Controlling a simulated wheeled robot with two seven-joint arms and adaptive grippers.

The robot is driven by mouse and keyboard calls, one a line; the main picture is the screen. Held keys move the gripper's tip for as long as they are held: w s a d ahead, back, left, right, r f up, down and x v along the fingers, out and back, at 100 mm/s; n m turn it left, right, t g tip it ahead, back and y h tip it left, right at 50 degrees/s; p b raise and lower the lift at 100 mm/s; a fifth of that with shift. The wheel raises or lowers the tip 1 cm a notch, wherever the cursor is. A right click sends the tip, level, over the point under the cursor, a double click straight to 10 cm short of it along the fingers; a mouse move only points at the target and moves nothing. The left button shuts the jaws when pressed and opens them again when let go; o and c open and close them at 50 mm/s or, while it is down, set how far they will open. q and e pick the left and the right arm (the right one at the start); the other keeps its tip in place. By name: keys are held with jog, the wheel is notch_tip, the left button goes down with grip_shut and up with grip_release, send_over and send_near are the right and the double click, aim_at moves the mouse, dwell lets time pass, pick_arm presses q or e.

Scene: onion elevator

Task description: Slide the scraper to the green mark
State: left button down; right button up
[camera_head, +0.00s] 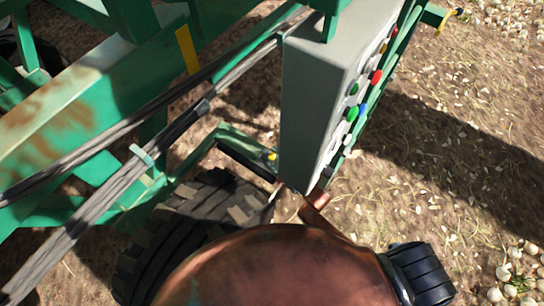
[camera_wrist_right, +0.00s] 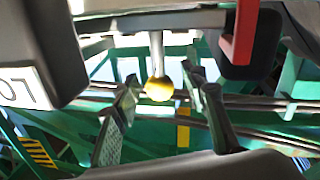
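In the right wrist view a yellow ball knob (camera_wrist_right: 160,89) hangs at the end of a grey rod (camera_wrist_right: 156,52). My right gripper (camera_wrist_right: 162,82) is open, with one finger on each side of the knob. The fingers look apart from the knob; its depth relative to the fingertips is hard to tell. I cannot tell whether this knob belongs to the scraper. No green mark can be told apart from the machine's green paint. In the head view the right gripper is mostly hidden behind a large copper-coloured rounded part of mine. My left gripper is not in view.
A grey control box (camera_head: 314,95) with coloured buttons stands by the green machine frame (camera_head: 90,90). A black tyre (camera_head: 190,225) is below it. A red handle (camera_wrist_right: 239,38) is close at the right in the wrist view. Onions (camera_head: 510,285) lie on the ground.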

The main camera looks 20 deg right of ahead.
grip_shut()
dwell(0.5)
